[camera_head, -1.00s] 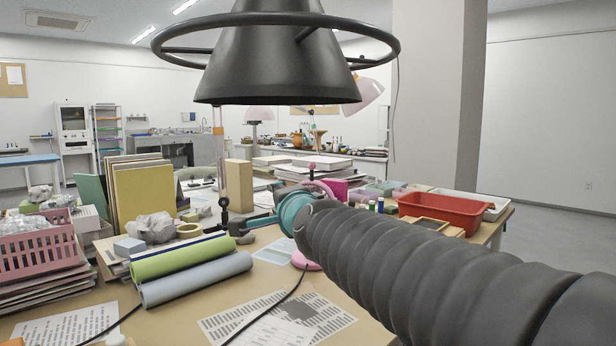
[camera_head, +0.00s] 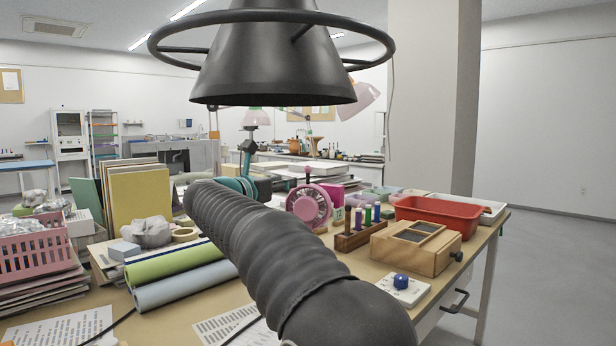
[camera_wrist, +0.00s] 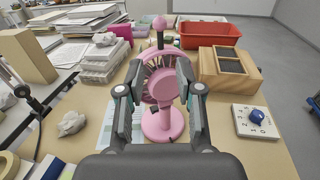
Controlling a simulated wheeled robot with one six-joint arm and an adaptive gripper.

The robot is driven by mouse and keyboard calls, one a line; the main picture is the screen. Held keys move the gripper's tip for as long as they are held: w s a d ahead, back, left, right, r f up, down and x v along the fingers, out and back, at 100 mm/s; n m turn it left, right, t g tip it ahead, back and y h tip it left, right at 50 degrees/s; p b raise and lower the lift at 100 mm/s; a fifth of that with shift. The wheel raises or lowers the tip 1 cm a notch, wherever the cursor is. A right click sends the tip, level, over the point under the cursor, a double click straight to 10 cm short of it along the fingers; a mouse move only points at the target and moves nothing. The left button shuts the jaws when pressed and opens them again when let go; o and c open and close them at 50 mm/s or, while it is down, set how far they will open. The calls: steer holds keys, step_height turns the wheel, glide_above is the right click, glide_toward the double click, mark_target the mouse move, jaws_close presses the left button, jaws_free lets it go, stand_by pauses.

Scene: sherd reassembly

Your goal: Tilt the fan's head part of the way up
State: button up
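The pink fan (camera_head: 309,205) stands on the table in the head view, its round spoked head showing just right of my arm. Its base is hidden there behind my arm. In the wrist view the fan's head (camera_wrist: 162,86) and its stand (camera_wrist: 162,124) are seen between my fingers, with the base lower down. My gripper (camera_wrist: 160,93) is open, with one finger on each side of the fan in that view. I cannot tell whether a finger touches it. In the head view my gripper is mostly hidden behind my arm.
A wooden box (camera_head: 415,246), a white dial plate (camera_head: 402,290), a rack of coloured bottles (camera_head: 358,235) and a red tray (camera_head: 436,215) lie right of the fan. Green and blue rolls (camera_head: 185,277) lie at left. A black lamp shade (camera_head: 275,70) hangs above.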

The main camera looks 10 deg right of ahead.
mark_target(307, 176)
steer(key=p+x, duration=0.2)
steer(key=x, duration=0.9)
steer(key=shift+w+d, duration=0.25)
jaws_close()
steer(key=shift+r, duration=0.1)
